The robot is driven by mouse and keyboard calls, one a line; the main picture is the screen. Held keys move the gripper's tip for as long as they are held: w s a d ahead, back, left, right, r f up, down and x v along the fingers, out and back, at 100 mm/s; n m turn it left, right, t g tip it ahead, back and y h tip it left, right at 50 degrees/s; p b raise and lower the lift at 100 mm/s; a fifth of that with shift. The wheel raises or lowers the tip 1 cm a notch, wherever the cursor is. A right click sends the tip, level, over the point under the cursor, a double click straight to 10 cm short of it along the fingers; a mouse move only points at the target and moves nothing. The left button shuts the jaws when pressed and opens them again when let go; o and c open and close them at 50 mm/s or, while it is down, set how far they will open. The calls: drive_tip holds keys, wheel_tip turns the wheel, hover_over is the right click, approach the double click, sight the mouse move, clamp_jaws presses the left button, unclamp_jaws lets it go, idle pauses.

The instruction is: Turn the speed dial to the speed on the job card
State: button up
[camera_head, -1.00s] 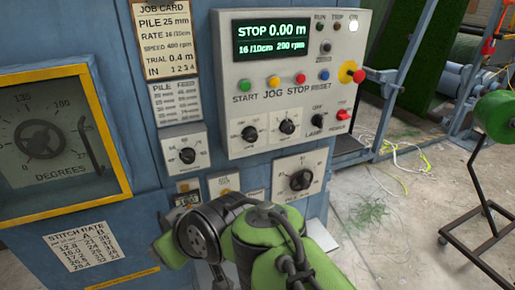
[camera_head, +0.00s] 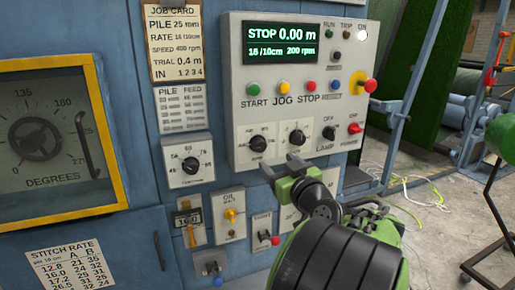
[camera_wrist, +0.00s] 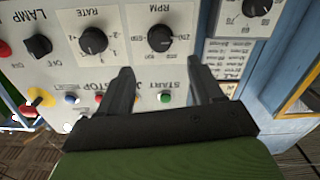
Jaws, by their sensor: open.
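The speed dial, marked RPM, is a black knob (camera_head: 258,143) on the grey control panel (camera_head: 240,100). In the wrist view, which is upside down, the RPM knob (camera_wrist: 159,38) lies just beyond the fingertips, between their lines. My gripper (camera_head: 282,167) is open and empty, below the RPM knob and apart from it. Its two dark fingers (camera_wrist: 161,72) point toward the panel face. The display (camera_head: 281,42) reads STOP 0.00 m and 200 rpm. The job card (camera_head: 174,42) at upper left has a SPEED line that looks like 400 rpm, in small print.
The RATE knob (camera_head: 296,137) sits close to the right of the RPM knob. A lamp switch (camera_head: 329,133), red power switch (camera_head: 355,128) and red emergency knob (camera_head: 371,85) are farther right. A temperature dial (camera_head: 191,165) is left. Push buttons lie above the knobs.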

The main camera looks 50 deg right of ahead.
sight(261, 147)
drive_tip(key=p+x, duration=0.2)
drive_tip(key=x, duration=0.9)
drive_tip(key=shift+r, duration=0.1)
drive_tip(key=c, duration=1.1)
drive_tip(key=shift+m, duration=0.3)
drive_tip(key=m, duration=0.4)
drive_tip(key=shift+m+b, duration=0.3)
drive_tip(key=m, duration=0.6)
drive_tip(key=shift+p, duration=0.3)
drive_tip(key=m+p, duration=0.2)
drive_tip(key=m, duration=0.4)
drive_tip(key=shift+m, duration=0.3)
drive_tip(key=m+p, duration=0.3)
drive_tip(key=m, duration=0.2)
drive_tip(key=shift+m, duration=0.4)
